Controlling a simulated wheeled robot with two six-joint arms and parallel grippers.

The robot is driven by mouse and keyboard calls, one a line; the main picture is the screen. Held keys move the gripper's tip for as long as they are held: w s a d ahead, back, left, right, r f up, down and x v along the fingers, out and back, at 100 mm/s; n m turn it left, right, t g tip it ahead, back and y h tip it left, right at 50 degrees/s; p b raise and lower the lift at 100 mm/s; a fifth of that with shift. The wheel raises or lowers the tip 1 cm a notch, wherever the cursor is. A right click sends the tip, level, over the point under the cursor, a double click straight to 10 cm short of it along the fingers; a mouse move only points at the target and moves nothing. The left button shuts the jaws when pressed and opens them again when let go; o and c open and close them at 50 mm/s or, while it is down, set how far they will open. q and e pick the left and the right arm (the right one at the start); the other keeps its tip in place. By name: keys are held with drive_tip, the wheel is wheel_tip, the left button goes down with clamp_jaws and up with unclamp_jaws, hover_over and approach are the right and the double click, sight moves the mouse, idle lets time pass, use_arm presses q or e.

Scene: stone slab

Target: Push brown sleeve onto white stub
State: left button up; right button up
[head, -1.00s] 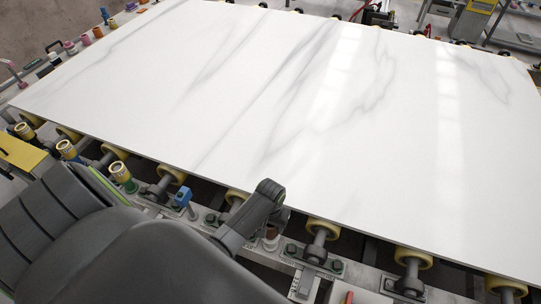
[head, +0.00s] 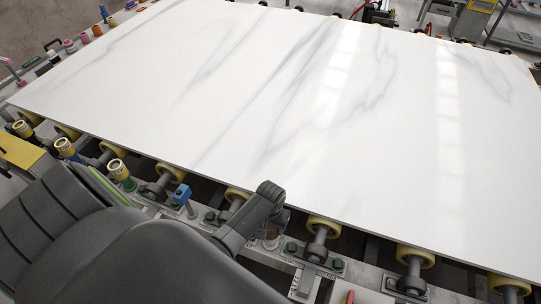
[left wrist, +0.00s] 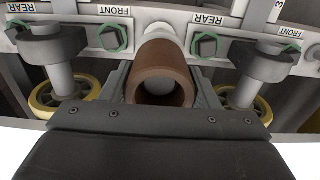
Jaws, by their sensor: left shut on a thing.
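The brown sleeve (left wrist: 165,58) is a short, thick-walled tube with its open end facing the left wrist camera. My left gripper (left wrist: 161,88) is shut on it, with one ribbed finger on each side. The white stub (left wrist: 160,31) shows beyond the sleeve's far end, in line with it. The far end meets the stub, but how far it is over the stub is hidden. In the head view a little of the sleeve (head: 271,241) shows below my dark left gripper (head: 262,212) at the slab's front edge. My right gripper is not in view.
A large white marble slab (head: 290,100) lies on rollers. A front rail carries green bolts (head: 308,264) and a blue-topped post (head: 182,194). Yellow-rimmed rollers (left wrist: 243,106) flank the sleeve. Several coloured fittings stand along the left side.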

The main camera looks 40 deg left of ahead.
use_arm(q)
drive_tip(key=shift+f+b, duration=0.35)
drive_tip(key=shift+f, duration=0.3)
drive_tip(key=o, duration=1.1)
wheel_tip(320, 180, up, 17)
drive_tip(key=shift+r, duration=0.2)
